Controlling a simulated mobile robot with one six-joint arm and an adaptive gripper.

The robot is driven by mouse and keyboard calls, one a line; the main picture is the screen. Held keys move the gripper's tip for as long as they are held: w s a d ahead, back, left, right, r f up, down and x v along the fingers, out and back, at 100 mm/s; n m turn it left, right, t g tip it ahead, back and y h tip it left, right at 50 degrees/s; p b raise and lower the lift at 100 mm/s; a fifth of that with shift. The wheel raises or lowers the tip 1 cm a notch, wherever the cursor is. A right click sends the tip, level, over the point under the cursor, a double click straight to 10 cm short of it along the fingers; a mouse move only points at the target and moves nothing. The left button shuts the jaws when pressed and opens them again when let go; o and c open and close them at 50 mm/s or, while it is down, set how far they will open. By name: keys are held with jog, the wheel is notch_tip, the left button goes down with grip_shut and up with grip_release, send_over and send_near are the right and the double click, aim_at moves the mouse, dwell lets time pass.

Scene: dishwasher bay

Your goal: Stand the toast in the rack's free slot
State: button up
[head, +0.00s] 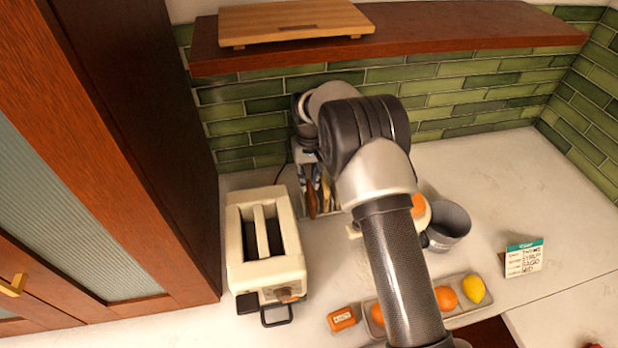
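A grey holder (300,156) stands against the tiled wall, partly behind my arm. Several thin upright pieces (312,198), brown, yellowish and bluish, stand in it. I cannot tell whether it is the toast rack or which slot is free. No slice of toast can be made out clearly. A cream toaster (293,243) with two long dark slots stands to the left of my arm; no bread sticks out of it. My arm reaches up from the bottom and bends back towards the wall above the holder. My gripper's fingers are hidden behind the arm's links.
A grey pot (449,222) and a round orange and white thing (421,211) stand right of my arm. In front are a fruit tray (461,319), a small orange box (342,319) and a note card (524,258). A shelf (450,33) overhangs the back. The right counter is mostly clear.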

jog(key=o, duration=0.3)
